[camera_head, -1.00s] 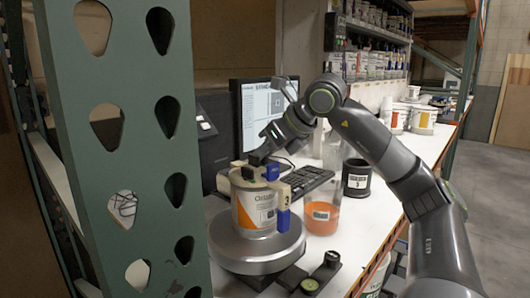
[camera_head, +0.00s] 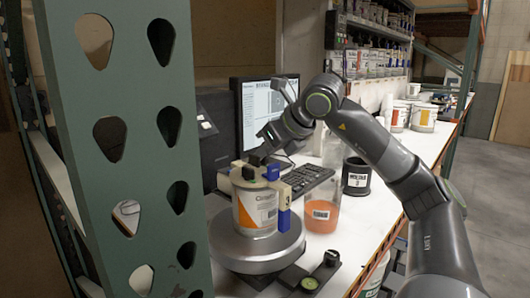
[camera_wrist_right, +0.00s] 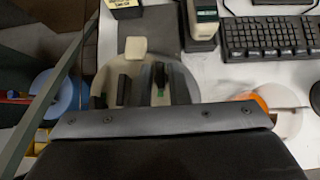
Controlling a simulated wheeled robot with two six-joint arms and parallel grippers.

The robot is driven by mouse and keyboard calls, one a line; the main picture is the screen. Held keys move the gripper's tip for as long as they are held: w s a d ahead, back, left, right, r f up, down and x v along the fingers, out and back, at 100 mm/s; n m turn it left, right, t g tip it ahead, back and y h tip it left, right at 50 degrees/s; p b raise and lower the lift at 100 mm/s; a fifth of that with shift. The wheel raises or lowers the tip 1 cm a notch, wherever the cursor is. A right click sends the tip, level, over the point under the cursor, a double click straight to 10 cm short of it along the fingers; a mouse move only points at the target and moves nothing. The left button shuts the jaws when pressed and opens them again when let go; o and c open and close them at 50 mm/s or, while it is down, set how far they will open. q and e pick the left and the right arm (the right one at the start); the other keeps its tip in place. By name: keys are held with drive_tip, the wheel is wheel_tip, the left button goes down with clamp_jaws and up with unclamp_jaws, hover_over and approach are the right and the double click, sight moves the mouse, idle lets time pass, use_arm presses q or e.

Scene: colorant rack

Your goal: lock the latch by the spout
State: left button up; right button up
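A paint can (camera_head: 246,211) with a white and orange label stands on a round grey plate (camera_head: 232,252). My right gripper (camera_head: 257,158) comes down from the upper right, just above the back of the lid. In the right wrist view my gripper (camera_wrist_right: 160,80) shows as one narrow dark bar, apparently shut, over the lid beside a small green piece (camera_wrist_right: 160,93). I cannot tell whether it touches the latch. My left gripper is out of view.
A clear cup with orange liquid (camera_head: 320,215) and a black container (camera_head: 356,178) stand right of the can. A keyboard (camera_head: 306,180) and monitor (camera_head: 262,112) are behind. A green perforated post (camera_head: 128,200) blocks the left. More cans (camera_head: 424,118) stand farther back.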

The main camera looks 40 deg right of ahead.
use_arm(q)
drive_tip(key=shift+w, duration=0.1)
use_arm(e)
drive_tip(key=shift+o, duration=1.3)
drive_tip(key=shift+s+r, duration=0.2)
drive_tip(key=shift+r, duration=0.05)
use_arm(q)
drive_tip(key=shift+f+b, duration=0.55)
drive_tip(key=shift+b, duration=0.1)
use_arm(e)
drive_tip(key=v, duration=1.7)
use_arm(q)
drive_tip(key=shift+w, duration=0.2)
use_arm(e)
drive_tip(key=shift+w+f, duration=0.1)
